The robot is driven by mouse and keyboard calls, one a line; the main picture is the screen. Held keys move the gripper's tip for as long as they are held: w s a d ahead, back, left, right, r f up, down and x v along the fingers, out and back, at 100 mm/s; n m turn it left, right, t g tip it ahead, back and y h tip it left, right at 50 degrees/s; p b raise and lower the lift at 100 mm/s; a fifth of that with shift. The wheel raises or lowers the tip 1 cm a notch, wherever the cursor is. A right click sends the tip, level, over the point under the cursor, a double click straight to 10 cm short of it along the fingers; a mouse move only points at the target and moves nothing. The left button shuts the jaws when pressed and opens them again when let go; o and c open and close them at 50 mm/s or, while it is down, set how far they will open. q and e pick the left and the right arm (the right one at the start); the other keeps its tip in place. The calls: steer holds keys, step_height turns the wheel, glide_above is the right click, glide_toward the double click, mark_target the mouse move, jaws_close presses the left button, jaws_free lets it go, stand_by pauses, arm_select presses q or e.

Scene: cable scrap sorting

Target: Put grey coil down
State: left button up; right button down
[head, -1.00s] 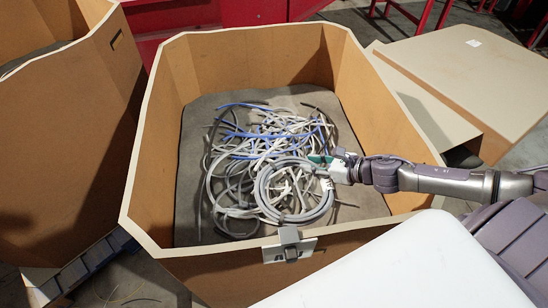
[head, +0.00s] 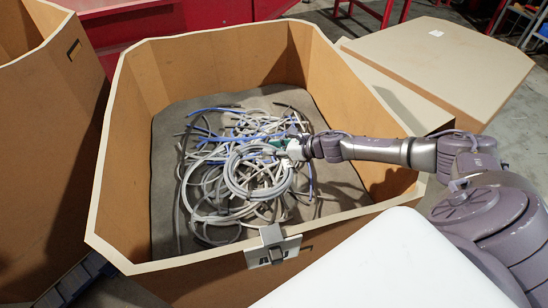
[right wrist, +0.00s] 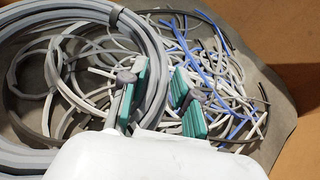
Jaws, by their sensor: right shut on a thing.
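The grey coil (head: 257,197) is a round loop of thick cable over the pile of scraps in the large brown box (head: 190,262). My right gripper (head: 286,149) is at the coil's upper right edge and is shut on it. In the right wrist view the coil (right wrist: 35,158) fills the left side, and the gripper's green-padded fingers (right wrist: 160,92) are at its right side. I cannot tell whether the coil touches the scraps below. My left gripper is out of view.
Loose white, grey and blue cable scraps (head: 205,140) lie on the box's grey liner (head: 165,190). A latch plate (head: 273,252) is on the near wall. Another brown box (head: 40,120) stands at left. A flat lid-like panel (head: 450,65) lies at right.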

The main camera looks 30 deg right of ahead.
mark_target(288, 166)
steer(key=shift+f+b, duration=1.35)
steer(key=shift+f, duration=0.4)
steer(key=shift+f+b, duration=0.55)
steer(key=shift+f, duration=0.1)
steer(key=c, duration=0.8)
jaws_free()
steer(key=shift+c, duration=0.2)
steer(key=shift+r+p, duration=0.75)
steer(key=shift+r, duration=0.05)
steer(key=b+v, duration=0.2)
steer(key=v, duration=1)
steer(key=shift+f, duration=0.2)
